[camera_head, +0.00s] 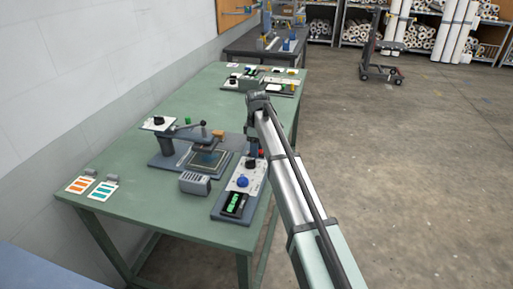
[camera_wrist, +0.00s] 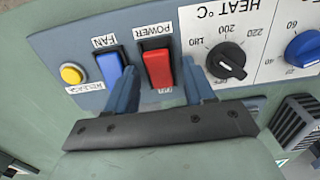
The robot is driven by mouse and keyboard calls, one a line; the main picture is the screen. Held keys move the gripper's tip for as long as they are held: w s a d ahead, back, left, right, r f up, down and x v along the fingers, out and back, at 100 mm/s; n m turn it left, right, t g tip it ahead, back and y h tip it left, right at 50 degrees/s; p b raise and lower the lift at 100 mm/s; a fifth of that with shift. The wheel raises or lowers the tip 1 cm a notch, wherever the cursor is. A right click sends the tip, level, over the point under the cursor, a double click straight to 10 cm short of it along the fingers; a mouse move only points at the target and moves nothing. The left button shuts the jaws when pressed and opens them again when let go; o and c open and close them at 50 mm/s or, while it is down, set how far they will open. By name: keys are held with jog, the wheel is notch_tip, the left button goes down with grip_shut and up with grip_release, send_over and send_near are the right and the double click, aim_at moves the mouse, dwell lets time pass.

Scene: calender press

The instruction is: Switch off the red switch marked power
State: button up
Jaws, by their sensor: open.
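The red rocker switch (camera_wrist: 158,70) sits in a black frame on the grey control panel, under an upside-down POWER label in the wrist view. Which side of the rocker is pressed I cannot tell surely. My gripper (camera_wrist: 160,82) is open and empty, with one blue finger to the left of the red switch and one to the right. Whether the fingers touch the panel is unclear. The left finger partly covers the blue FAN switch (camera_wrist: 108,66). In the head view, the control panel (camera_head: 220,209) stands at the table's right edge, and my arm hides part of it.
A yellow RELEASE button (camera_wrist: 72,73) lies left of FAN. A black HEAT knob (camera_wrist: 226,60) and a blue knob (camera_wrist: 304,48) lie right of the red switch. The press (camera_head: 175,150) stands left of the panel on the green table (camera_head: 140,207). Open floor lies to the right.

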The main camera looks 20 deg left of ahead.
aim_at(261, 150)
grip_shut()
jog(key=shift+d+y, duration=0.2)
jog(key=shift+y, duration=0.4)
dwell(0.3)
grip_release()
notch_tip(261, 150, up, 14)
jog(key=d, duration=0.1)
jog(key=shift+d, duration=0.25)
dwell(0.4)
jog(key=shift+f, duration=0.1)
